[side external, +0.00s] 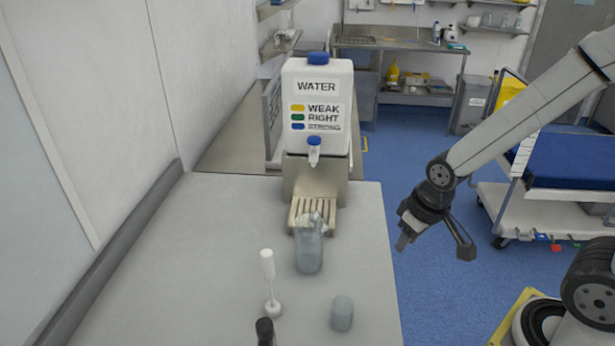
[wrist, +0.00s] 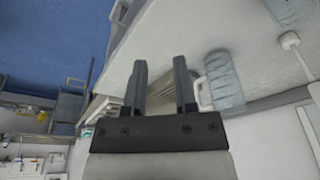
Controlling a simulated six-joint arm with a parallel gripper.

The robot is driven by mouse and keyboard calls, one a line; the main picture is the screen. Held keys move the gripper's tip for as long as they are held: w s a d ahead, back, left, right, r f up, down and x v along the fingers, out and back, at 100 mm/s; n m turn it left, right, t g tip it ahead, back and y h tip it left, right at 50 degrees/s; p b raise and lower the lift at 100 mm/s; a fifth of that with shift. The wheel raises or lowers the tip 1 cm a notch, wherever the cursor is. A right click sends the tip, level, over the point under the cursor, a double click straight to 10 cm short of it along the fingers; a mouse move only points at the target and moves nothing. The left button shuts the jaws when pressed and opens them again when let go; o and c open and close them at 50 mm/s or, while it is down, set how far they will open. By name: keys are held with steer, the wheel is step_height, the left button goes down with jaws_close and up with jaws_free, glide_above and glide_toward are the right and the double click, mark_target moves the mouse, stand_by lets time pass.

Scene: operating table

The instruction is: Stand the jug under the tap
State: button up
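The clear bluish jug (side external: 309,256) stands upright on the grey table, just in front of the slatted drip stand (side external: 313,213). In the wrist view the jug (wrist: 226,82) is right of my fingers, with its pale handle toward them. The white tap (side external: 314,152) with a blue top sticks out of the white water container (side external: 318,78), above the stand. My gripper (side external: 435,248) is open and empty, right of the table edge and apart from the jug. Its two dark fingers (wrist: 160,63) are spread wide in the wrist view.
A small grey-blue cup (side external: 342,313), a white stick-like tool on a round foot (side external: 268,280) and a dark-topped item (side external: 264,331) stand nearer the camera. A wall runs along the left. A trolley with a blue top (side external: 570,160) stands at right beyond open floor.

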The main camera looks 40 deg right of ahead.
steer(key=w+a+f+m+y, duration=0.1)
steer(key=m+y, duration=0.1)
steer(key=m, duration=0.2)
steer(key=w+a+f+m+g+y, duration=0.1)
steer(key=a+m+y, duration=0.1)
steer(key=m, duration=0.3)
steer(key=w+a+f+m+y, duration=0.1)
steer(key=a+m+y, duration=0.1)
steer(key=m+y, duration=0.1)
steer(key=shift+a+f+m+g, duration=0.15)
steer(key=shift+m+g, duration=0.25)
steer(key=shift+m, duration=0.5)
steer(key=w+m, duration=0.1)
steer(key=w+m+t+y, duration=0.1)
steer(key=m, duration=0.1)
steer(key=w+m+t+y, duration=0.1)
steer(key=w, duration=0.1)
steer(key=shift+a, duration=0.25)
steer(key=shift+w+d+f+m+t+y, duration=0.15)
steer(key=shift+w+d+m+t, duration=0.2)
steer(key=shift+w+m+t, duration=1)
steer(key=shift+w+d+f+m+t+y, duration=0.1)
steer(key=shift+w+d+m+t+y, duration=0.15)
steer(key=shift+w+m+t, duration=1.1)
steer(key=shift+w+d+f+m+t+y, duration=0.15)
steer(key=shift+w+d+m+t, duration=0.3)
steer(key=shift+w+m, duration=1.75)
steer(key=shift+w+a+n, duration=0.1)
steer(key=shift+w+n, duration=0.2)
